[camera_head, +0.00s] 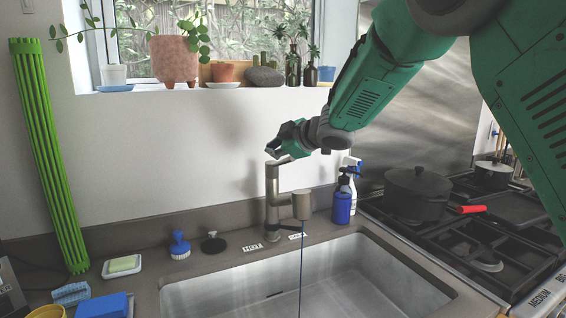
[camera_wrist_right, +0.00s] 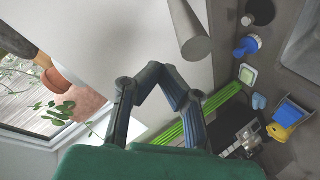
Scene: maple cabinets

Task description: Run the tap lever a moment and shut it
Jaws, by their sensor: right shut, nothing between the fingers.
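The grey tap (camera_head: 272,205) stands upright behind the sink (camera_head: 335,280), its spout head (camera_head: 301,205) over the basin. A thin blue stream (camera_head: 301,262) runs straight down from the spout. My right gripper (camera_head: 276,150) is shut and empty at the top of the tap, by its lever. The gripper hides part of the lever, and I cannot tell whether they touch. In the right wrist view the shut fingers (camera_wrist_right: 157,72) show in front of the wall, with a grey cylindrical part of the tap (camera_wrist_right: 190,30) beyond them. My left gripper is not in view.
A blue soap bottle (camera_head: 342,203) and a spray bottle (camera_head: 352,180) stand right of the tap. The stove holds a dark pot (camera_head: 416,193). A blue brush (camera_head: 180,245) and a soap dish (camera_head: 122,266) lie left. Potted plants (camera_head: 175,58) line the windowsill above.

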